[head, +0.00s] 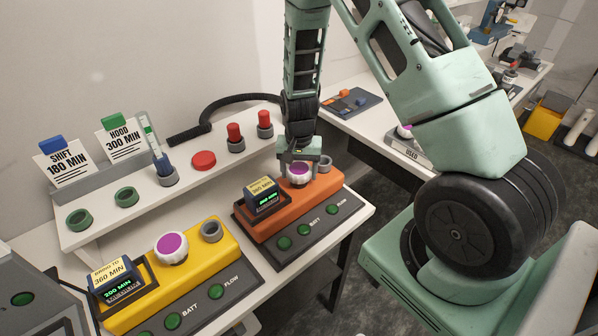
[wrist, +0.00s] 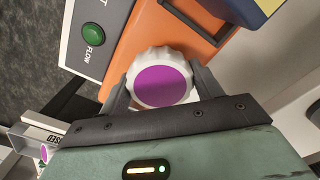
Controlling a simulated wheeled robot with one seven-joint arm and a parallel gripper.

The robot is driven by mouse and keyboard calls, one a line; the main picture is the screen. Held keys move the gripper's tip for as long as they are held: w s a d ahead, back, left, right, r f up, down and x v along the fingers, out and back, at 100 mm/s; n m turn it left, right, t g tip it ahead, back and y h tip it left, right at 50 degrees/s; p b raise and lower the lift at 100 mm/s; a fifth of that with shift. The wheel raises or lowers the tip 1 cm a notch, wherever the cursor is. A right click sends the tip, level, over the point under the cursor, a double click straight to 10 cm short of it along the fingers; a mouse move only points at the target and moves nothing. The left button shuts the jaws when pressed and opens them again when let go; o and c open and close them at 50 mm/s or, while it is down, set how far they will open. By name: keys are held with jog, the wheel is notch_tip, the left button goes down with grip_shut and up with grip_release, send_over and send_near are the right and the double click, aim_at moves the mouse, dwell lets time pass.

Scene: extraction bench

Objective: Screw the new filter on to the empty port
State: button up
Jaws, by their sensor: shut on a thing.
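A white ribbed filter with a purple top (head: 299,174) is at the orange unit (head: 272,227), right of its display block. My gripper (head: 301,156) is above it, pointing down. In the wrist view my gripper (wrist: 161,88) has one finger on each side of the filter (wrist: 160,84), shut on its ribbed rim. The orange unit (wrist: 140,32) shows behind it. The filter hides whatever is under it, so I cannot tell whether it is seated in a port. A similar purple-topped filter (head: 171,247) stands on the yellow unit (head: 190,285), beside a grey ring-shaped holder (head: 211,230).
A bin marked USED (head: 410,154) holds a purple-topped filter (head: 405,131) at the right. The shelf behind carries red caps (head: 235,133), a red button (head: 204,160), green rings (head: 79,219) and two sign cards (head: 124,139). A display block (head: 264,196) stands close left of my gripper.

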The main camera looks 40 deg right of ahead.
jog(key=m+p, duration=0.2)
jog(key=m, duration=0.5)
jog(key=shift+r, duration=0.2)
jog(key=m+p, duration=0.1)
jog(key=m, duration=0.3)
jog(key=shift+f+m, duration=0.2)
jog(key=shift+m, duration=0.7)
jog(key=o, duration=1.1)
